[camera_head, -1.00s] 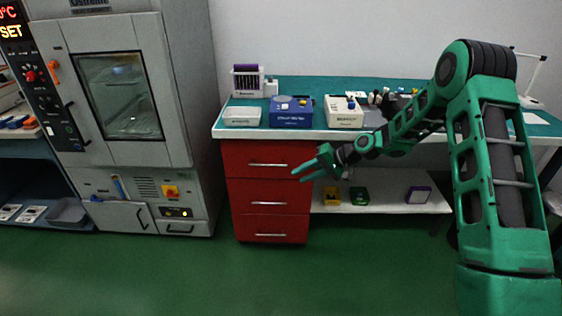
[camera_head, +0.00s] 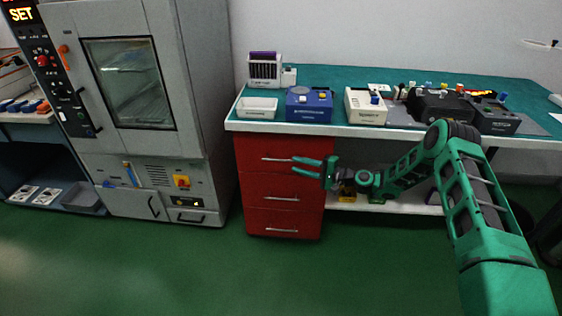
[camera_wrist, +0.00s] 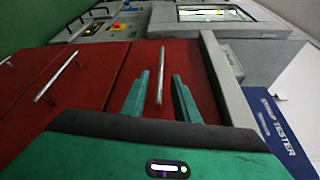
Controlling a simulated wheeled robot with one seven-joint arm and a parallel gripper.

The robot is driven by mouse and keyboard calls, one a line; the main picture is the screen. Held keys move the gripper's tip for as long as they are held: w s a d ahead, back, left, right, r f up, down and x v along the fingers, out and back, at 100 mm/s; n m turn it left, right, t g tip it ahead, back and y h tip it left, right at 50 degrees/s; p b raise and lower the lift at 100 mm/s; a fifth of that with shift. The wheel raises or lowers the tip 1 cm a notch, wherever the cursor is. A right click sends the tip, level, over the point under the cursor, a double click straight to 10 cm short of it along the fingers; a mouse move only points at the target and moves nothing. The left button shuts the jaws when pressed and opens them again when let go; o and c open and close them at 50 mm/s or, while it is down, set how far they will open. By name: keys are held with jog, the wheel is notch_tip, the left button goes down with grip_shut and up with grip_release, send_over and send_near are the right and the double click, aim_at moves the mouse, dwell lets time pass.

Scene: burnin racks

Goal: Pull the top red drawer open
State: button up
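The red drawer cabinet (camera_head: 284,222) stands under the left end of the workbench. Its top red drawer (camera_head: 262,147) looks closed, flush with the drawers below. The drawer's silver bar handle (camera_head: 275,159) shows on its front, and in the wrist view the handle (camera_wrist: 161,68) lies between the finger lines. My gripper (camera_head: 297,166) is in front of the top drawer's right half. Its two green fingers are apart and empty. In the wrist view the open gripper (camera_wrist: 162,76) straddles the handle's line; I see no contact with it.
A grey oven (camera_head: 150,75) stands left of the cabinet. The green floor (camera_head: 200,270) in front is clear.

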aim_at(280, 160)
jog(key=x, duration=0.8)
jog(key=shift+w+a, duration=0.2)
jog(key=shift+a, duration=0.1)
jog(key=shift+f, duration=0.1)
grip_shut()
jog(key=shift+a, duration=0.1)
